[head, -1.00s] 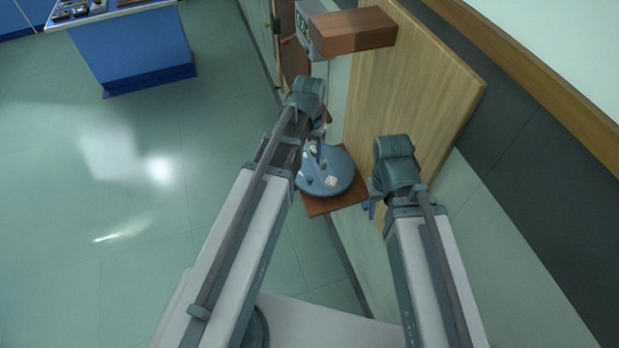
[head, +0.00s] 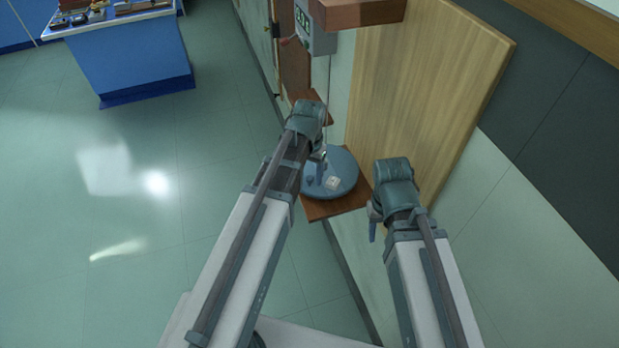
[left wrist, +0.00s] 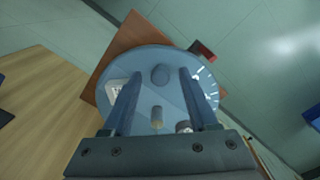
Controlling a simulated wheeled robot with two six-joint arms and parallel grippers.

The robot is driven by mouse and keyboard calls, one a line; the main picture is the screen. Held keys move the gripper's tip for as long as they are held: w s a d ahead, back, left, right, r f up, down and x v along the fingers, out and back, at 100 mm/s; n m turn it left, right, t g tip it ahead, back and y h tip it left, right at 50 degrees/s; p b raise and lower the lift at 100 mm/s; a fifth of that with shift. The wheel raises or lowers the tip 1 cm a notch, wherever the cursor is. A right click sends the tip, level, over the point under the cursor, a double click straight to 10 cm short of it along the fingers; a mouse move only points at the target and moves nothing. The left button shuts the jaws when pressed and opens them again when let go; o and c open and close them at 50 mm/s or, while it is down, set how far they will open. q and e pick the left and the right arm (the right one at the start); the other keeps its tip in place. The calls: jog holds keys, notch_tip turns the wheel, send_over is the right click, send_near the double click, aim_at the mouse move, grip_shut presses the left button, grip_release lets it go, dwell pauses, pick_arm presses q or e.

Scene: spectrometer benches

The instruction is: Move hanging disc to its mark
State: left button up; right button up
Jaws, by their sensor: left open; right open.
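The blue-grey round disc (head: 345,176) is level above a square brown wooden board (head: 340,208); a thin line runs down towards it. In the left wrist view the disc (left wrist: 150,63) has white tick marks on its right rim and a dark round knob (left wrist: 160,75) on top. My left gripper (left wrist: 160,72) is open, its fingers over the disc on either side of the knob; I cannot tell whether they touch anything. In the head view the left gripper (head: 320,155) partly covers the disc. My right gripper (head: 374,220) is empty, right of the board.
A tall pale wooden panel (head: 430,90) stands behind the disc. A reddish wooden block (head: 358,12) juts out above, beside a grey box with a display (head: 316,30). A blue bench (head: 135,55) stands far left. The floor at left is clear.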

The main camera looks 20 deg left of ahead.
pick_arm(q)
grip_shut()
dwell(1.4)
